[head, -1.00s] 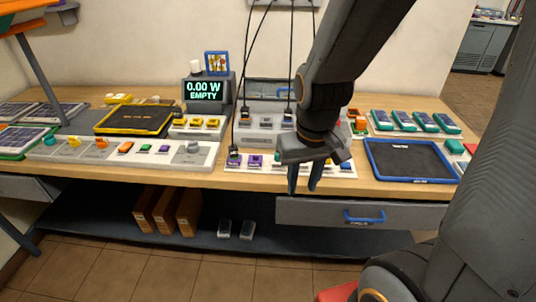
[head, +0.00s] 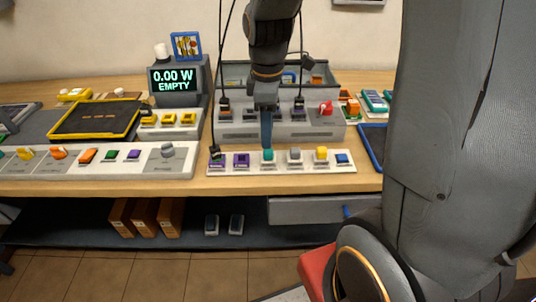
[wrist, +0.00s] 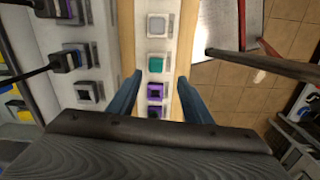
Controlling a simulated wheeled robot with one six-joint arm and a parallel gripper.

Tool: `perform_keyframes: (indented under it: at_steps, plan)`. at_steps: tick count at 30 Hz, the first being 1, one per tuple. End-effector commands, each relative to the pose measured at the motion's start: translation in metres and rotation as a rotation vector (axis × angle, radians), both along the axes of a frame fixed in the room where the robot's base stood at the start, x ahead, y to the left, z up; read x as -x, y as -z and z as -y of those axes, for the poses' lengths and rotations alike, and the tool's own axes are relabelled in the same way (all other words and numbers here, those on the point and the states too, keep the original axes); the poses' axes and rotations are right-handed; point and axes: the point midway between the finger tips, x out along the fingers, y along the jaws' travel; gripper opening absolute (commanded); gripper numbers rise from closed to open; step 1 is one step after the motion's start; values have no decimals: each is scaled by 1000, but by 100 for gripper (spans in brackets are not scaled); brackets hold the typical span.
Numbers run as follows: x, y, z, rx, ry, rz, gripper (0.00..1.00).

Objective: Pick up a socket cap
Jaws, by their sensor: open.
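A white strip (head: 345,166) near the table's front edge carries a row of small socket pieces. Two purple ones (head: 241,160) are at the left, then a teal cap (head: 268,155), a grey cap (head: 294,155), a yellow cap (head: 321,153) and a blue cap (head: 342,158). My gripper (head: 266,146) points down just above the teal cap. In the wrist view, my gripper (wrist: 160,77) is open and empty. Its two blue fingers are on either side of the strip. The teal cap (wrist: 157,63) and a purple piece (wrist: 155,90) show in line with the gap.
Behind the strip stands a grey socket unit (head: 235,131) with black cables hanging to it. A display (head: 174,82) reads "0.00 W EMPTY". A black tray with a yellow rim (head: 60,131) lies left. A blue-rimmed tray (head: 370,150) is partly hidden by my arm.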

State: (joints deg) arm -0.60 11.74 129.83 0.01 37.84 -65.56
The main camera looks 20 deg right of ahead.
Motion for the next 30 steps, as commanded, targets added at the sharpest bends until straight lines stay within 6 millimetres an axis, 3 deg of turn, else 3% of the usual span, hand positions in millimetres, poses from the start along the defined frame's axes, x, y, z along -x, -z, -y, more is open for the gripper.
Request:
perform_keyframes:
  at_steps: [6,24,30]
  plan:
    - [-7,7,0,1,-104,-13,45]
    - [-9,66,0,0,-103,-14,45]
    - [-10,78,0,0,-103,-12,45]
